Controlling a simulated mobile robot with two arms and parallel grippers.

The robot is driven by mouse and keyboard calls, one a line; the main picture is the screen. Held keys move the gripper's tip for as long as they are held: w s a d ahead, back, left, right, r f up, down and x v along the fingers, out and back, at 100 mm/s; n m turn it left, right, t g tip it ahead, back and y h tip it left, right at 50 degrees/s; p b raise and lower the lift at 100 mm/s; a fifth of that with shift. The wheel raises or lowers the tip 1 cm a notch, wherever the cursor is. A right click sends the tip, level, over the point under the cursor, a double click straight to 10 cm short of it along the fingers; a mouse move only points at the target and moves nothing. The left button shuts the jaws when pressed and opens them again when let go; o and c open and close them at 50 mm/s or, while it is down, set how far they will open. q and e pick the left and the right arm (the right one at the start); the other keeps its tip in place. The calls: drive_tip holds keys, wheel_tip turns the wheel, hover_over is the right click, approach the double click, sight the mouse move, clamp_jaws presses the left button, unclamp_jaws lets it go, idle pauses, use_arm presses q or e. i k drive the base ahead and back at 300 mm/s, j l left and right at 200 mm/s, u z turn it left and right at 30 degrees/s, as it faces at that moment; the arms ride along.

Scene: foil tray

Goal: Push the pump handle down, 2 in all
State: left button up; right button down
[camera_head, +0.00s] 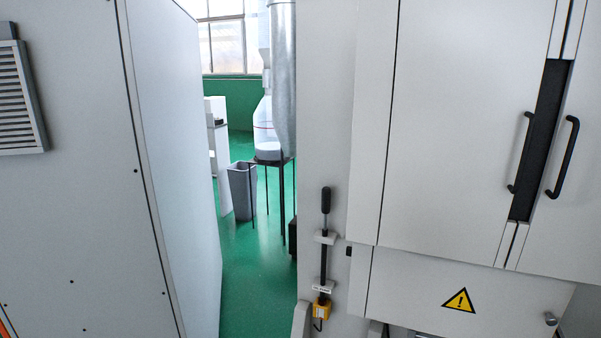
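An upright black handle grip (326,200) tops a thin dark vertical rod (323,262) on the narrow grey panel at the centre right. It looks like the pump handle. The rod passes by two small pale brackets, and the grip stands clear above the upper one. No gripper can be made out and nothing is seen touching the handle. Pale grey shapes at the bottom edge are cut off, and I cannot tell what they are.
A grey cabinet with two black door handles (523,153) and a yellow warning sign (459,300) fills the right. A grey housing with a vent (20,98) fills the left.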

sight(326, 192)
drive_tip(key=i+j, duration=0.35)
drive_tip(key=i+j+z, duration=0.1)
drive_tip(key=i+j, duration=0.2)
drive_tip(key=j, duration=0.15)
drive_tip(key=i+j, duration=0.3)
drive_tip(key=j, duration=0.15)
drive_tip(key=i+j+z, duration=0.1)
drive_tip(key=i+j, duration=0.5)
drive_tip(key=j, duration=0.25)
drive_tip(key=i+z, duration=0.05)
